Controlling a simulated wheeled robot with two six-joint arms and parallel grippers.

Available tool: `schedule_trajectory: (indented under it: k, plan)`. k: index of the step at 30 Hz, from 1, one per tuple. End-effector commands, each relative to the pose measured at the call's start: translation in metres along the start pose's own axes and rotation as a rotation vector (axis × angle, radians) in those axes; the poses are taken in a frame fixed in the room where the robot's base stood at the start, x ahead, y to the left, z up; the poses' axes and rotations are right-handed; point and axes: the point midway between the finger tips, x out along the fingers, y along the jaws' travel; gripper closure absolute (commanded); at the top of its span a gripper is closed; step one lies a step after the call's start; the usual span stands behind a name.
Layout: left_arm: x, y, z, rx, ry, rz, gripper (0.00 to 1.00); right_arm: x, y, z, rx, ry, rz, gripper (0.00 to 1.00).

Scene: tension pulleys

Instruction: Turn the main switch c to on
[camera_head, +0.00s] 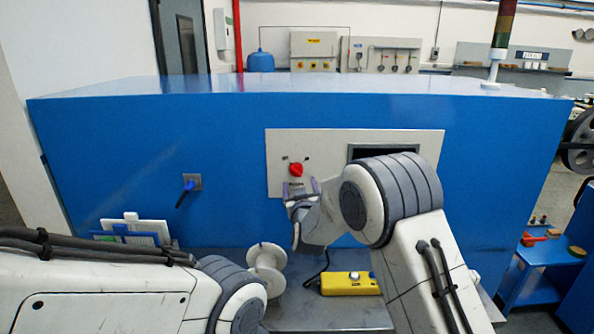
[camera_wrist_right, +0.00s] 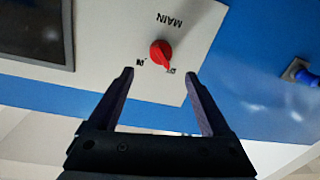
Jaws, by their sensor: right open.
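The main switch is a red rotary knob (camera_head: 296,170) on the pale panel (camera_head: 390,139) of the blue machine. In the right wrist view the knob (camera_wrist_right: 160,53) is upside down, beside the word MAIN. Its pointer faces the lower-right of two small labels, which are hard to read. My right gripper (camera_head: 300,186) is open and empty, just below the knob in the head view. In the wrist view its fingertips (camera_wrist_right: 159,73) are spread to either side of the knob, apparently not touching it.
A blue handle (camera_head: 186,190) sticks out of the machine front to the left. A dark screen (camera_wrist_right: 38,32) is beside the switch. White and blue plates stand at left.

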Motion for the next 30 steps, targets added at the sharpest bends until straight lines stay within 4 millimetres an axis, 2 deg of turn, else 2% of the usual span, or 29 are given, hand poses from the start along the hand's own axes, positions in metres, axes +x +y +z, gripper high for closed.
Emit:
schedule_trajectory:
  k: [1,9,15,21,29,30]
  plan:
    - [-0.007,0.001,0.000,0.000,0.000,0.000,0.50,0.008,0.001,-0.003,-0.001,-0.001,0.000,0.18]
    - [-0.029,0.002,-0.002,-0.001,0.000,0.000,0.50,0.055,0.000,-0.002,0.000,-0.002,-0.002,0.18]
    - [-0.038,0.003,-0.002,-0.002,0.000,0.000,0.50,0.078,-0.001,-0.001,0.001,-0.002,-0.003,0.18]
    - [-0.041,0.003,-0.002,-0.002,0.000,0.000,0.50,0.087,-0.001,0.000,0.000,-0.002,-0.003,0.18]
    - [-0.040,0.003,-0.002,-0.002,0.000,0.000,0.50,0.088,-0.001,0.001,0.000,-0.003,-0.003,0.18]
    - [-0.040,0.003,-0.002,-0.002,0.000,0.000,0.50,0.088,-0.001,0.001,0.000,-0.003,-0.003,0.21]
